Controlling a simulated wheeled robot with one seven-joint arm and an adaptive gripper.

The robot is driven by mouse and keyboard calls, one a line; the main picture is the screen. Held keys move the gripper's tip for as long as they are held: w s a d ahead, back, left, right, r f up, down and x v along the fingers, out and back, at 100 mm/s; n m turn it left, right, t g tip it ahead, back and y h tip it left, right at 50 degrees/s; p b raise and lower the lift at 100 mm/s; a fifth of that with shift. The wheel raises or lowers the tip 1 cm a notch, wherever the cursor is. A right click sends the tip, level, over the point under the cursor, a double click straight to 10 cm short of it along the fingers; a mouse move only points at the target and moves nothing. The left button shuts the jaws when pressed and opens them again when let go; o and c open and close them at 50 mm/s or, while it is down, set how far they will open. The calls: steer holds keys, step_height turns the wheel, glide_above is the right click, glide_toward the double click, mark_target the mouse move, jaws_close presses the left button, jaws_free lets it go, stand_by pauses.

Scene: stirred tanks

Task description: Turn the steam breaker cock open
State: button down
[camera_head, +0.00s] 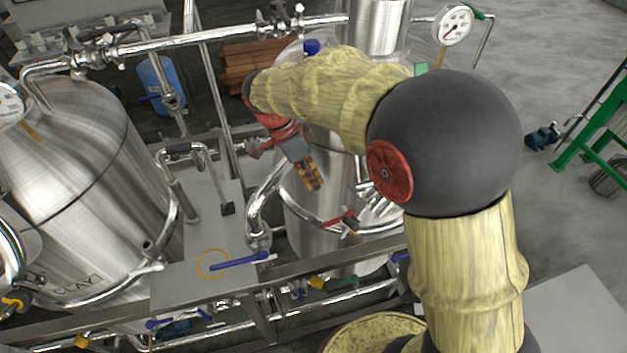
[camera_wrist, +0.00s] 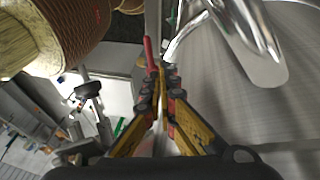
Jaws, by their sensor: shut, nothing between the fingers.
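My gripper (camera_head: 313,182) is shut and empty, pointing down in front of the middle steel tank. It also shows in the wrist view (camera_wrist: 162,78), with its yellow and dark fingers together. A red-handled lever (camera_head: 342,222) sits low on that tank's front, below and right of my fingertips. In the wrist view a red bar (camera_wrist: 149,54) stands just beyond the fingertips; I cannot tell whether they touch. A blue-handled lever (camera_head: 238,262) lies by a yellow ring on the grey platform at left. No label shows which lever is the steam breaker cock.
A large steel tank (camera_head: 75,180) stands at left. Pipes (camera_head: 225,35) cross above. A curved steel pipe (camera_wrist: 245,40) passes close to my gripper. A pressure gauge (camera_head: 453,25) is at the top. A green frame (camera_head: 590,130) stands at right on open floor.

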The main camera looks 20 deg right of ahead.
steer(key=p, duration=0.1)
glide_toward(331, 221)
step_height(331, 221, down, 5)
steer(key=w+d, duration=0.1)
steer(key=d, duration=0.1)
steer(key=shift+s+d+f+p, duration=0.1)
steer(key=shift+s+f+p, duration=0.2)
steer(key=shift+s+f, duration=0.3)
steer(key=shift+s+f+n+t+b, duration=0.15)
steer(key=shift+s+n+t+b, duration=0.3)
steer(key=shift+n+b, duration=0.5)
steer(key=s+n+t+b, duration=0.1)
steer(key=s+n+b, duration=0.1)
steer(key=n, duration=0.1)
steer(key=s+d+n+t+b, duration=0.1)
steer(key=s+n+b, duration=0.1)
steer(key=n+b, duration=0.1)
steer(key=shift+s+d, duration=0.1)
steer(key=shift+d, duration=0.05)
steer(key=shift+s, duration=0.1)
steer(key=shift+d, duration=0.1)
stand_by(0.6)
